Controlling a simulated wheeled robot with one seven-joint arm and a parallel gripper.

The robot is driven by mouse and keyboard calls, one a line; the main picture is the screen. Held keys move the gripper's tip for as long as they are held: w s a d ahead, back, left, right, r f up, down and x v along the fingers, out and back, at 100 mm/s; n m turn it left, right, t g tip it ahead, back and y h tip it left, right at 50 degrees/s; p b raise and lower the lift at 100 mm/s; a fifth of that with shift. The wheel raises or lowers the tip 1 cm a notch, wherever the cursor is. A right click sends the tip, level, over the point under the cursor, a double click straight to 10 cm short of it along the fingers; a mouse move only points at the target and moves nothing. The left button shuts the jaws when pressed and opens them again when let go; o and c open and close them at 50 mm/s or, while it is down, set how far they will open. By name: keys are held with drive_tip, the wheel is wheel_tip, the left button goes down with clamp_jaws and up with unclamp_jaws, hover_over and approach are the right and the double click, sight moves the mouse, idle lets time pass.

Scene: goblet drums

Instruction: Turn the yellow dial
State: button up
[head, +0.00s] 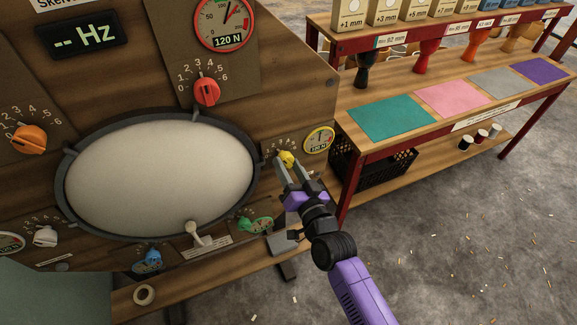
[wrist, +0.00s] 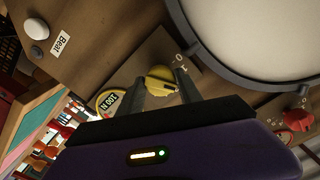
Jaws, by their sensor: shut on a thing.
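The yellow dial (head: 286,158) sits on the wooden panel, just right of the large oval drum skin (head: 158,172). Numbers are printed around it. My gripper (head: 287,163) reaches it from below right, with its fingers at the dial. In the wrist view the yellow dial (wrist: 160,76) lies between the two grey fingers, and my gripper (wrist: 163,85) is shut on it. The fingers cover part of the dial and most of its scale. A round gauge marked 100 N (head: 318,139) is right of the dial.
Red (head: 207,91), orange (head: 29,139), white (head: 45,236), blue (head: 147,259) and green (head: 256,224) dials surround the skin. A white lever (head: 195,232) is below it. A wooden shelf (head: 440,100) with coloured mats and goblet drums stands right. The floor between is open.

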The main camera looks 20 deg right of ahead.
drive_tip(key=o, duration=1.4)
drive_tip(key=shift+c, duration=0.2)
drive_tip(key=s+b, duration=0.1)
drive_tip(key=s, duration=0.6)
drive_tip(key=shift+s, duration=0.4)
